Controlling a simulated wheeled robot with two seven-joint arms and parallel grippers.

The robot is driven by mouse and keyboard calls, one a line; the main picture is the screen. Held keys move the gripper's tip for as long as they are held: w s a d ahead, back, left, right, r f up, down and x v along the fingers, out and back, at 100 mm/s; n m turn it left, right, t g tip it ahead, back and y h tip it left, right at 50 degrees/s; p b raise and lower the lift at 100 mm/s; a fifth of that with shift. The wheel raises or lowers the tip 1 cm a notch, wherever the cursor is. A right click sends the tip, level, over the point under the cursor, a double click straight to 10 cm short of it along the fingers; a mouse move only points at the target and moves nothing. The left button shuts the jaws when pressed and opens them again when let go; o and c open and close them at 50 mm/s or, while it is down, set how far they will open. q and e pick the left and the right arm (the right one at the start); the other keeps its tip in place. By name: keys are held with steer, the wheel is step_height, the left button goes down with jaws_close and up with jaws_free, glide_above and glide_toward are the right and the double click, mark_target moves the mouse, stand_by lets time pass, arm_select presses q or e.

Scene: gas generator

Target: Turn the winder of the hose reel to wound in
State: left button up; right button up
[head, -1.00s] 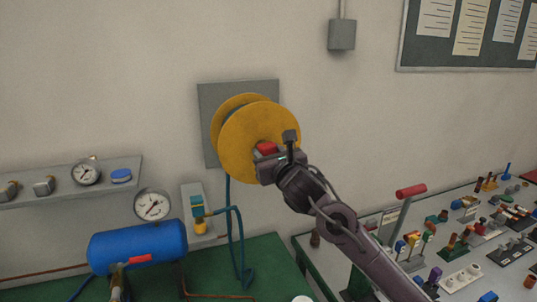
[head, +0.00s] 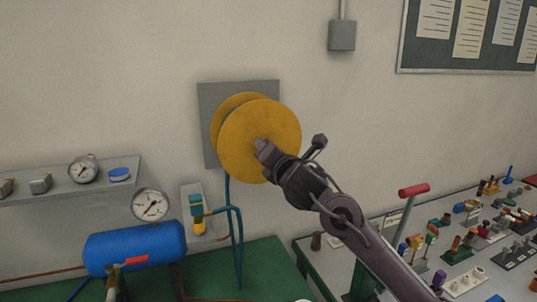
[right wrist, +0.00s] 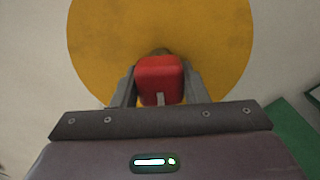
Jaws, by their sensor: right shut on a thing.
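The hose reel (head: 285,115) has two yellow discs on a grey wall plate (head: 207,130). A blue hose (head: 229,188) hangs down from it to the green bench. The winder's red grip (right wrist: 158,80) shows in the right wrist view in front of the yellow disc (right wrist: 215,50). My right gripper (right wrist: 160,88) is shut on this red grip, one finger on each side. In the head view my right gripper (head: 262,148) is in front of the disc's middle and hides the red grip. My left gripper is not in view.
A blue tank (head: 155,243) with a gauge (head: 150,205) stands at lower left. A shelf (head: 60,190) holds gauges and fittings. A red-handled lever (head: 413,190) and a panel of several controls are at right. The wall above the reel is clear.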

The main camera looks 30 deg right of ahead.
steer(key=m, duration=0.3)
steer(key=shift+f+m, duration=0.1)
steer(key=shift+m, duration=0.3)
steer(key=m, duration=0.3)
steer(key=shift+m, duration=0.3)
steer(key=m, duration=0.2)
steer(key=shift+m, duration=0.4)
steer(key=m, duration=0.3)
steer(key=shift+m+p, duration=0.3)
steer(key=shift+p, duration=0.05)
steer(key=m+p, duration=0.1)
steer(key=m, duration=0.2)
steer(key=shift+m, duration=0.3)
steer(key=m+p, duration=0.1)
steer(key=m, duration=0.2)
steer(key=shift+m, duration=0.3)
steer(key=m+p, duration=0.1)
steer(key=m, duration=0.3)
steer(key=shift+p, duration=0.4)
steer(key=shift+f+m+p, duration=0.15)
steer(key=shift+m+p, duration=0.2)
steer(key=shift+m, duration=0.95)
